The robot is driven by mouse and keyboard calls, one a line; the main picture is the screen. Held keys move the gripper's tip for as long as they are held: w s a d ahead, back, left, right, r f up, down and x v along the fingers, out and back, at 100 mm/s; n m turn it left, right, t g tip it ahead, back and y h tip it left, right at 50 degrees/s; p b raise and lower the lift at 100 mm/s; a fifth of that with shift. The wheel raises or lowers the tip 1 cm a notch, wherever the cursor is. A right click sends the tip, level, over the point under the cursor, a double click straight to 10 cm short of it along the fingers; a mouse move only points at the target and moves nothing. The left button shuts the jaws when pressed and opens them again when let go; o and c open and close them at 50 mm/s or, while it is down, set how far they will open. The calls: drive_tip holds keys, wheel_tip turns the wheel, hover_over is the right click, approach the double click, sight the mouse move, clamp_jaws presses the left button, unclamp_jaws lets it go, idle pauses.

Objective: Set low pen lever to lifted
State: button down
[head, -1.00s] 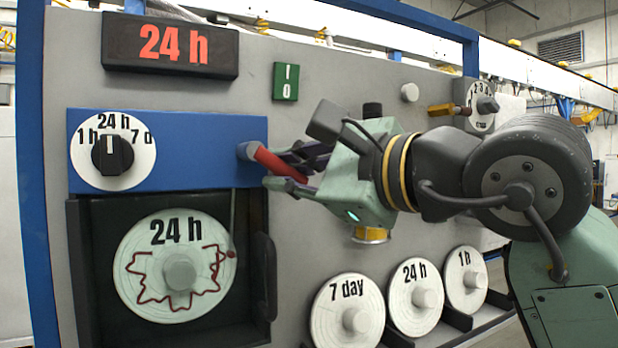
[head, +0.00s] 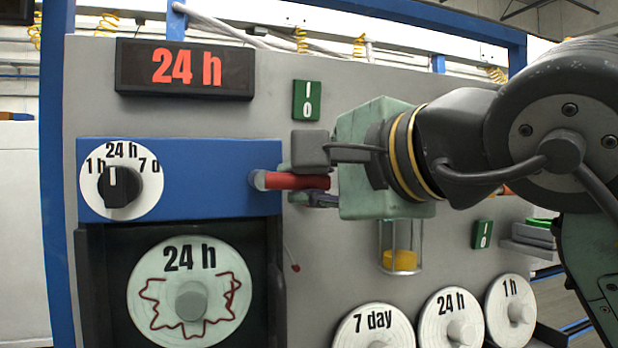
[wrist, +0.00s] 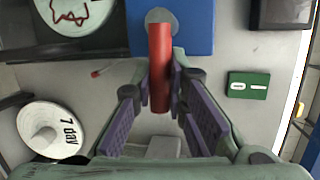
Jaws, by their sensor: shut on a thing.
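The red pen lever (head: 300,181) sticks out from a grey pivot at the right end of the blue panel (head: 215,190) and lies about level. My gripper (head: 291,183) is shut on the lever, with fingers above and below it. In the wrist view the lever (wrist: 159,65) runs between the purple finger pads. The thin pen with its red tip (head: 295,267) hangs to the right of the chart, clear of its face. The 24 h chart (head: 150,270) bears a dark red trace.
A 24 h display (head: 185,69) and a dial (head: 119,188) are at left. A green switch (head: 306,100) sits above my gripper. Spare charts, including the 7 day one (head: 350,332), stand below. A clear cup with yellow contents (head: 400,261) is under my wrist.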

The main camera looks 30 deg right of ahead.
drive_tip(key=shift+r+n, duration=0.15)
drive_tip(key=shift+n, duration=0.25)
drive_tip(key=c, duration=1.6)
unclamp_jaws()
drive_tip(key=shift+o, duration=0.2)
drive_tip(key=s+r, duration=0.2)
drive_tip(key=s, duration=0.9)
drive_tip(key=shift+s+r, duration=0.2)
drive_tip(key=shift+s, duration=0.2)
